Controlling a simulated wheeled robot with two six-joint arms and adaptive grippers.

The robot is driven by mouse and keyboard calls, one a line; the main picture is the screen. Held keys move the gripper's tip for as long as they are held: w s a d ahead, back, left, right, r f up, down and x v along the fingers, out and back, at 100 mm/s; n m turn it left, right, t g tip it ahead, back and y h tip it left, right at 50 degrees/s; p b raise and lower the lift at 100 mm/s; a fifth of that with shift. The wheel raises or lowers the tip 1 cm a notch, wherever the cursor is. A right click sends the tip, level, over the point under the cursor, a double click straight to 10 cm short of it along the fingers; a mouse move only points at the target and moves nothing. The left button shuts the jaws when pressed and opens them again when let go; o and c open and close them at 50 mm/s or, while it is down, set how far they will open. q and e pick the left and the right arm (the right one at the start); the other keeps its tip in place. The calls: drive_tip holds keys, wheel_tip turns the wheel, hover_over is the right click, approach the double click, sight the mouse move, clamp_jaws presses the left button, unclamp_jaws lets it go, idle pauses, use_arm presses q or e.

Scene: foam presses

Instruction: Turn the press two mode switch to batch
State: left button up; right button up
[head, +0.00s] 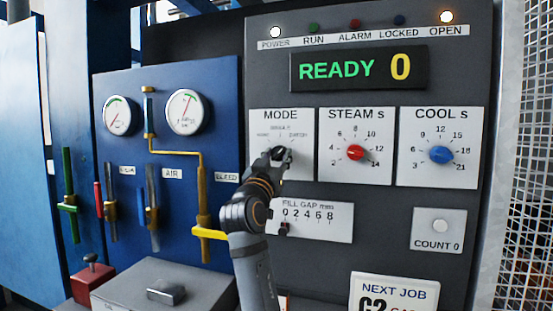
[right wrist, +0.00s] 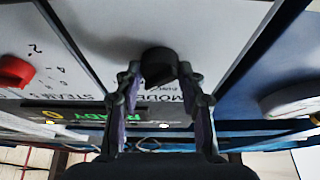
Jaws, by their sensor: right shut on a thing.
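The mode switch is a black knob on the white MODE plate (head: 268,122), at the left of the dark control panel. In the head view my right gripper (head: 277,156) covers most of the knob, so its pointer direction is hidden. Small labels sit above it; the right one seems to read BATCH. In the right wrist view the black knob (right wrist: 158,64) sits between the two fingertips of my right gripper (right wrist: 160,78), which is shut on it. My left gripper is not in view.
The red STEAM knob (head: 355,153) and blue COOL knob (head: 440,154) are to the right. The display (head: 358,69) reads READY 0. The FILL GAP slider plate (head: 318,222) is just below.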

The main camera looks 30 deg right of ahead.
drive_tip(key=o, duration=1.2)
drive_tip(key=v, duration=0.7)
drive_tip(key=shift+s+a+f, duration=0.1)
drive_tip(key=shift+s+f, duration=0.05)
